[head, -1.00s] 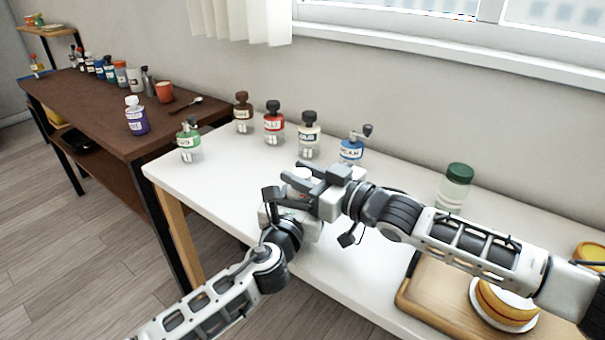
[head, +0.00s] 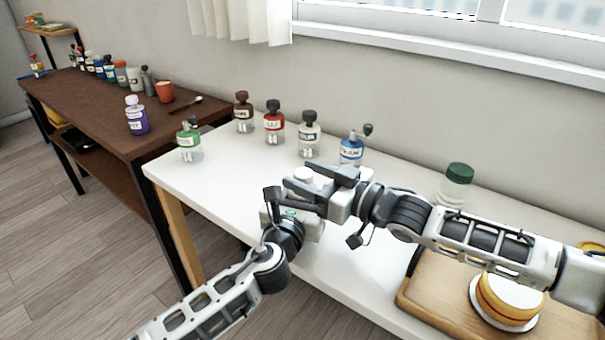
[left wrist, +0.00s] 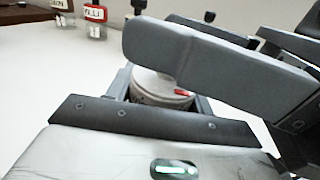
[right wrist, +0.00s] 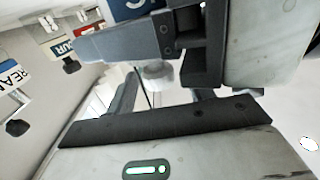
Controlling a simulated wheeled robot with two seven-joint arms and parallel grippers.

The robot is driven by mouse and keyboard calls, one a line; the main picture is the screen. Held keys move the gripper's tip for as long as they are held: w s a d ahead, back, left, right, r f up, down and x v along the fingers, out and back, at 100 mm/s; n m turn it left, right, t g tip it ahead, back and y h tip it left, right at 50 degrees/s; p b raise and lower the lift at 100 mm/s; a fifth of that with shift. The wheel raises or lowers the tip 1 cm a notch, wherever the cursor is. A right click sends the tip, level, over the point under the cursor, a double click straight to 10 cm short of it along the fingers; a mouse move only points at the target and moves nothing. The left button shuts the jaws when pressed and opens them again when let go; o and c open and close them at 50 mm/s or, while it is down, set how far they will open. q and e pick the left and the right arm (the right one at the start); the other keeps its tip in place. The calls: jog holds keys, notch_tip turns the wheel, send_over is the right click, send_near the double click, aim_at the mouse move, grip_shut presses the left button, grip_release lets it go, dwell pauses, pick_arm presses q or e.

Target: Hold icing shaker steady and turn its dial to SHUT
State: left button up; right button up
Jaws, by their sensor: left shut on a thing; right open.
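The icing shaker (head: 304,174) is mostly hidden between my grippers in the head view; its pale round top shows. In the left wrist view the shaker (left wrist: 158,84) has a white round top with a small red mark at its right side. My left gripper (head: 296,199) is shut on the shaker's body from the front left. My right gripper (head: 298,178) is open at the top, its fingers near the dial; I cannot tell whether they touch it. The right wrist view shows a pale round part (right wrist: 158,72) between the fingers. The dial's lettering cannot be read.
Behind stand a blue-labelled bottle (head: 351,150), several other labelled bottles and a green-lidded jar (head: 455,184). A wooden tray (head: 430,300) with a cake (head: 508,300) lies under my right forearm.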

aim_at(311, 178)
jog(key=v, duration=0.6)
jog(key=shift+s+d, duration=0.15)
jog(key=shift+s, duration=0.05)
pick_arm(q)
jog(key=shift+a+f, duration=0.1)
jog(key=o, duration=1.1)
